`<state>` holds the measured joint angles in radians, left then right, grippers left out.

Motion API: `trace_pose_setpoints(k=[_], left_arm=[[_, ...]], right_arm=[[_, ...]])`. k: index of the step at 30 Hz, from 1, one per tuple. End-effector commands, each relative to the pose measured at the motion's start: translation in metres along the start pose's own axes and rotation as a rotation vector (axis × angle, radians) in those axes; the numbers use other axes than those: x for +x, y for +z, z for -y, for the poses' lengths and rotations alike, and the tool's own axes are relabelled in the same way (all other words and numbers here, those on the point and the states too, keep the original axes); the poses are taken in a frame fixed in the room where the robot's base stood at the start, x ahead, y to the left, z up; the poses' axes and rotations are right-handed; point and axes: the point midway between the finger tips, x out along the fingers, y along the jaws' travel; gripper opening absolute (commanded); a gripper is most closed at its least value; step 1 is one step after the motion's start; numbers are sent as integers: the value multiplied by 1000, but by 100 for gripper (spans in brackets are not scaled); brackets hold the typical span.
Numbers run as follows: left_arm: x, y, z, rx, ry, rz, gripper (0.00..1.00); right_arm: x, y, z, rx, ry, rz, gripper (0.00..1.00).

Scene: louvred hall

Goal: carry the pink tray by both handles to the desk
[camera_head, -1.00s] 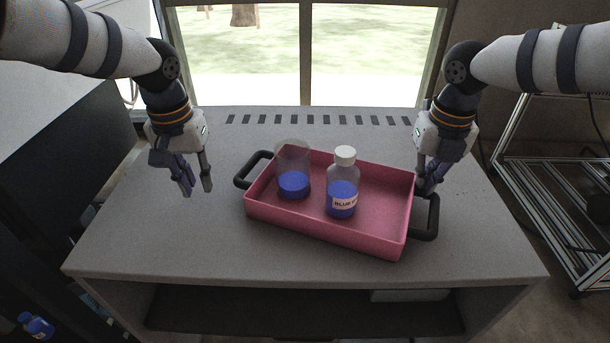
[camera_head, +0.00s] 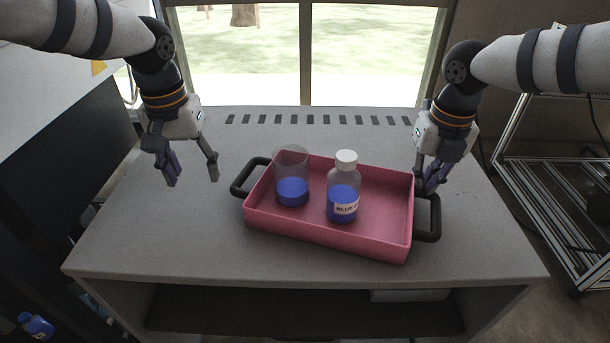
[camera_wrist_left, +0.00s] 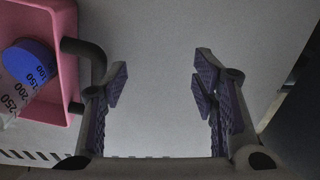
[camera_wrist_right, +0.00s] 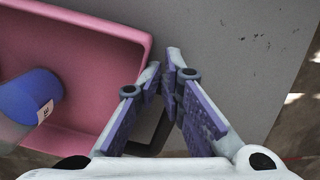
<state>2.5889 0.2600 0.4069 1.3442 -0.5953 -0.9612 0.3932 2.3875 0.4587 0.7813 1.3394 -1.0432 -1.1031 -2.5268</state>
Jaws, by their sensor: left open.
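The pink tray (camera_head: 325,240) lies on the grey worktop, slightly turned, with a black left handle (camera_head: 246,178) and a black right handle (camera_head: 432,232). It holds a clear beaker (camera_head: 291,165) of blue liquid and a white-capped bottle (camera_head: 343,190) of blue liquid, both upright. My left gripper (camera_head: 193,181) is open and empty, left of the left handle; in the left wrist view that handle (camera_wrist_left: 98,62) lies just outside one finger. My right gripper (camera_head: 427,188) is shut on the right handle near its far end. In the right wrist view its fingers partly hide the handle (camera_wrist_right: 150,128).
The grey worktop (camera_head: 190,240) is clear around the tray, above an open shelf. A window (camera_head: 300,60) is behind it. A metal rack (camera_head: 550,180) stands at the right. A dark cabinet (camera_head: 60,160) is at the left, with a blue bottle (camera_head: 36,325) low down.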

Motion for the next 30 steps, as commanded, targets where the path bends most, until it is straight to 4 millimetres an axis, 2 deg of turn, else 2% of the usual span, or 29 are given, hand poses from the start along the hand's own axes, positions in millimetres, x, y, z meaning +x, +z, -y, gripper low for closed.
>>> trace_pose_setpoints(k=[3,7,11,17,18,21,30], left_arm=[[-25,-1,0,0,-1,-3,53],[-44,-1,0,-1,-2,-2,53],[-52,0,0,0,-1,1,53],[-53,0,0,0,-1,1,53],[-53,0,0,0,-1,1,53],[-53,0,0,0,-1,1,53],[-53,0,0,0,-1,1,53]], right_arm=[[0,0,0,-3,-1,-2,25],[0,0,0,-3,-1,-1,25],[0,0,0,-3,-1,-2,25],[0,0,0,-3,-1,-2,25],[0,0,0,-3,-1,-2,12],[0,0,0,-3,-1,-1,32],[0,0,0,-2,-1,-1,38]])
